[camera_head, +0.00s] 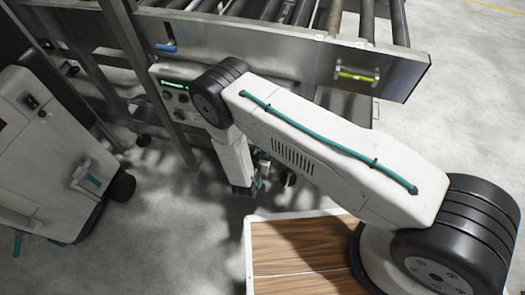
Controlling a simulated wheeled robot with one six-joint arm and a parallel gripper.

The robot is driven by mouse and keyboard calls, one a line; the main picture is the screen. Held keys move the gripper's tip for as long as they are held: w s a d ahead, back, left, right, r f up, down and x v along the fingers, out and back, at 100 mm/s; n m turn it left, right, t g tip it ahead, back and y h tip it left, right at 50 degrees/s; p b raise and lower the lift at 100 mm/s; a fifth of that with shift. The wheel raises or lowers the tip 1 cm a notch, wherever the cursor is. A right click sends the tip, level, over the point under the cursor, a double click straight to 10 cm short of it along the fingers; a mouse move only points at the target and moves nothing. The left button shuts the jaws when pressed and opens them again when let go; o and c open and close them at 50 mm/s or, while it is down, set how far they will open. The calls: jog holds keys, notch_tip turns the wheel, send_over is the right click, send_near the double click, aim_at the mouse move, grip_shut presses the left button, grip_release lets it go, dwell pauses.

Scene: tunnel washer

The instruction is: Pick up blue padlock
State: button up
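A small blue item (165,47) is on the metal side plate of the roller conveyor, at the upper left. It may be the blue padlock, but it is too small to tell for sure. My gripper (258,183) hangs below my arm's elbow, in front of the control box's lower part. It is well below and to the right of the blue item and apart from it. My arm partly hides the gripper, and its fingers are dark and small, so I cannot tell whether they are open.
The roller conveyor (230,45) spans the top, with a yellow-green level-like piece (357,76) on its side plate. A control box (172,88) with a lit green display is under it. A white machine (50,150) stands at the left. Grey floor (150,235) is clear at lower left.

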jog(key=shift+c, duration=0.7)
jog(key=shift+r, duration=0.85)
jog(key=s+a, duration=0.3)
jog(key=s, duration=0.5)
jog(key=s+a, duration=0.3)
jog(key=s, duration=0.6)
jog(key=shift+f, duration=0.1)
